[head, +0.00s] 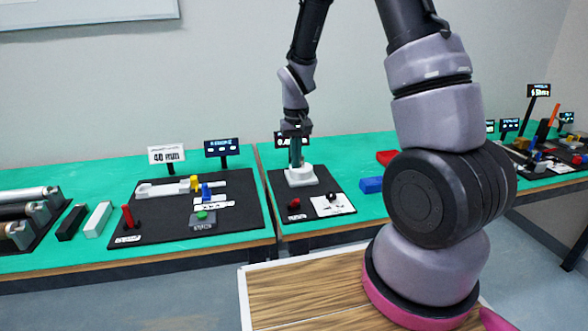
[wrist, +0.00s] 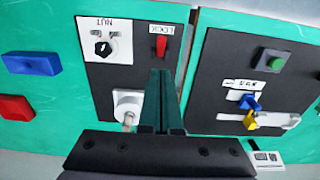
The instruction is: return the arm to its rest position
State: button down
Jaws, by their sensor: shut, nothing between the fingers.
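My arm (head: 437,120) rises from its pink-ringed base and reaches over the green bench. My gripper (head: 295,164) points down in front of or above a white block fixture (head: 301,176) on the middle black board. I cannot tell whether they touch. In the wrist view the two dark teal fingers of my gripper (wrist: 161,75) lie together with nothing between them. The white fixture (wrist: 128,103), with a short metal peg, shows beside the fingers and is partly hidden.
The middle board has a red lock lever (wrist: 161,45) and a black nut knob (wrist: 103,47). The left board holds a red lever (head: 128,216), yellow and blue pieces and a green button (head: 202,215). Blue (head: 371,184) and red (head: 387,157) blocks lie right of the middle board.

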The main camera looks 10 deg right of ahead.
jog(key=shift+s+r, duration=0.2)
jog(key=shift+r, duration=0.15)
